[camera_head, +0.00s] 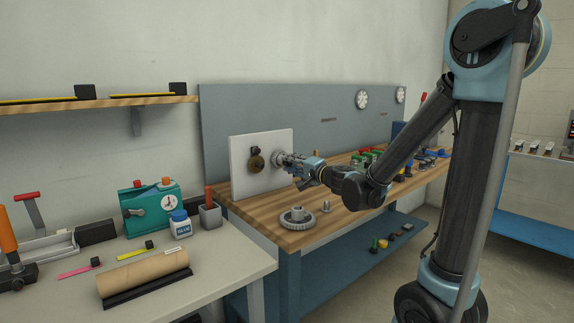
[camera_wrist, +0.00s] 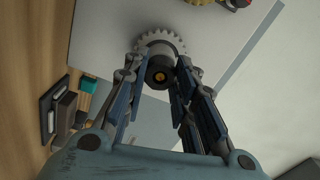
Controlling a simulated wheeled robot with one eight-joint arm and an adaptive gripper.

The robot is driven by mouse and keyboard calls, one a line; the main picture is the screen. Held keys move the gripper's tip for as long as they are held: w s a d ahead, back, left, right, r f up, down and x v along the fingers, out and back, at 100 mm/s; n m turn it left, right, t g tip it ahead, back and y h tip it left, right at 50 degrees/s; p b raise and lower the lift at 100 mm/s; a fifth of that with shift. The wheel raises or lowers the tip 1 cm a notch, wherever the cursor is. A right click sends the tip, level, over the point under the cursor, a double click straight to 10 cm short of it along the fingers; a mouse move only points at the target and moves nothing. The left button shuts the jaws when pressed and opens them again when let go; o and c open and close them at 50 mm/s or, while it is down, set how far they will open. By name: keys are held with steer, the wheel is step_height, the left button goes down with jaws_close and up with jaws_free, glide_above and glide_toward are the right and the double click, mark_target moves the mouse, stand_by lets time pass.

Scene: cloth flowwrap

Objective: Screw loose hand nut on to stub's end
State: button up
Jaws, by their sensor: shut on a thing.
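A white upright panel (camera_head: 252,158) stands on the wooden bench, with a grey toothed gear (camera_wrist: 152,40) mounted on its face. A dark round hand nut (camera_wrist: 160,72) with a brass-coloured centre is in front of the gear, in line with its middle. My gripper (camera_wrist: 160,85) is shut on the hand nut, one finger on each side. In the head view my gripper (camera_head: 291,163) reaches the panel's right part from the right. The stub is mostly hidden behind the nut. I cannot tell how far the nut sits on the thread.
A brass-coloured wheel (camera_head: 257,163) with a dark knob is on the panel, left of my gripper. A loose gear (camera_head: 297,219) lies on the bench's front, with a small metal part (camera_head: 326,206) beside it. Coloured-handled items (camera_head: 366,160) stand farther back right.

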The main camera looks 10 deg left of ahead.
steer(key=shift+w, duration=0.1)
steer(key=o, duration=1.1)
steer(key=shift+o, duration=0.2)
steer(key=shift+d, duration=0.1)
steer(key=v, duration=1.2)
